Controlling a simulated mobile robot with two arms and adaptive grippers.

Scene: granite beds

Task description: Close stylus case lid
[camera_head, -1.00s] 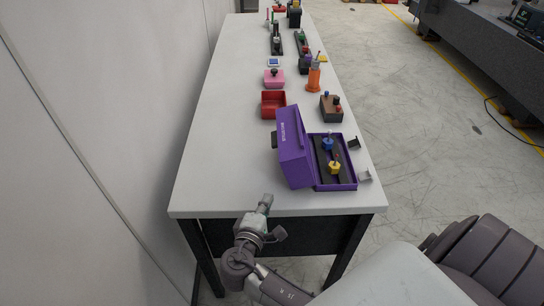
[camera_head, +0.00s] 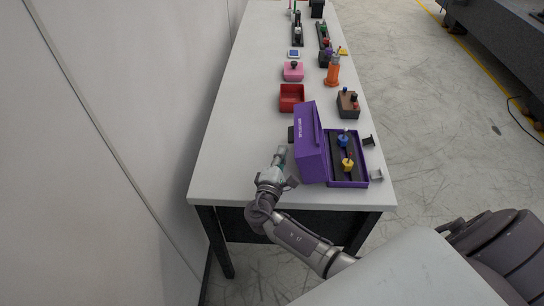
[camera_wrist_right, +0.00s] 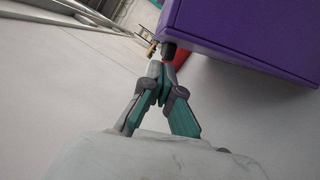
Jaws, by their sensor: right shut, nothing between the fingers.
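The purple stylus case (camera_head: 345,184) stands near the front right end of the white table. Its lid (camera_head: 311,145) is open and stands upright on the case's left side, with pale lettering on its top edge. The tray holds a blue piece (camera_head: 343,140) and a yellow piece (camera_head: 347,164) in a dark insert. My right gripper (camera_head: 281,152) is shut and empty, just left of the lid's outer face; I cannot tell if it touches. In the wrist view its fingertips (camera_wrist_right: 161,58) meet beside the purple lid (camera_wrist_right: 245,35). My left gripper is not in view.
A red open box (camera_head: 291,106), a pink box (camera_head: 293,75), a brown block (camera_head: 348,112) and an orange holder (camera_head: 332,78) stand behind the case. A black tab shows by the lid's left side. The table's left side is clear.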

